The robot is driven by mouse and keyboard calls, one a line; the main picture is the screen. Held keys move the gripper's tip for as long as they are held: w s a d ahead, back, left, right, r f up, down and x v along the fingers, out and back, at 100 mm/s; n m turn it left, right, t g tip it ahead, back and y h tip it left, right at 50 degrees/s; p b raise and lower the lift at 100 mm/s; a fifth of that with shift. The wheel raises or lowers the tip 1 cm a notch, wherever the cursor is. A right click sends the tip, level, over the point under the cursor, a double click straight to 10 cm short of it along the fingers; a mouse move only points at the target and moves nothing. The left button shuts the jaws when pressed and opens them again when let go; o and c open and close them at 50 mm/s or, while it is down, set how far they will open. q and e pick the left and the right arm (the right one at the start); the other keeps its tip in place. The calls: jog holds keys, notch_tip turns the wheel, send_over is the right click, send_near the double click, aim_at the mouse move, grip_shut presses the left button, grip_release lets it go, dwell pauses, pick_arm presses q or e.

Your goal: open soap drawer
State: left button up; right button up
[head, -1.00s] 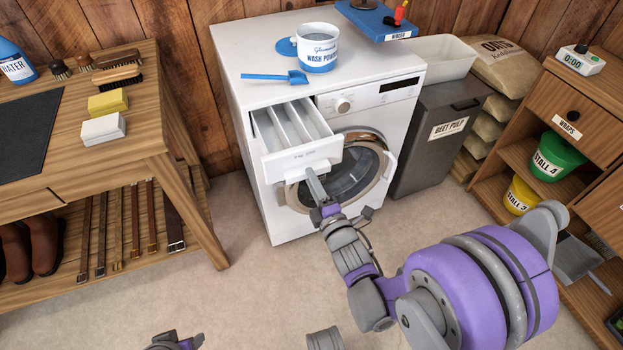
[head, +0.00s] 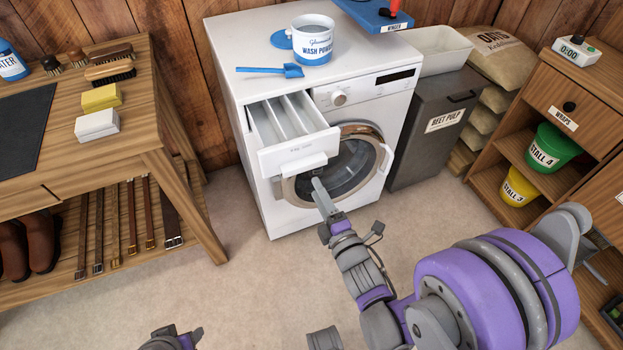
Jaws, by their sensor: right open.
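The white washing machine (head: 262,205) stands against the wood wall. Its soap drawer (head: 294,155) is pulled well out at the upper left of the front, and its inner compartments show. My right gripper (head: 318,186) is open and empty, in front of the machine, a little below the drawer handle (head: 300,166) and apart from it. The round door (head: 352,165) is shut behind the gripper. My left gripper (head: 178,338) shows only in part at the bottom edge, and its jaws cannot be made out.
A wash powder tub (head: 312,47) and blue scoop (head: 272,71) sit on the machine. A dark beet pulp bin (head: 430,135) stands to its right. A wooden bench (head: 150,110) is at left, a shelf unit (head: 535,120) at right. The floor in front is clear.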

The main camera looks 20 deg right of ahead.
pick_arm(q)
jog(key=shift+f, duration=0.2)
pick_arm(e)
jog(key=shift+s+d, duration=0.1)
jog(key=shift+s, duration=2.2)
jog(key=s+d+f+m+g+h, duration=0.25)
jog(key=f+m+g, duration=0.45)
jog(key=m, duration=0.5)
jog(key=s+a+r+m+g+y, duration=0.1)
jog(key=s+a+m+g+y, duration=0.15)
jog(key=s+m+g, duration=0.7)
pick_arm(q)
notch_tip(320, 180, up, 24)
jog(key=w+t+p, duration=0.1)
jog(key=p, duration=1.9)
jog(key=shift+w+f, duration=0.2)
jog(key=shift+w, duration=0.05)
pick_arm(e)
notch_tip(320, 180, up, 24)
jog(key=n+t, duration=0.3)
jog(key=t, duration=0.1)
jog(key=shift+s+a+f+h, duration=0.25)
jog(key=shift+s+a+h, duration=0.05)
jog(key=shift+s+a, duration=0.1)
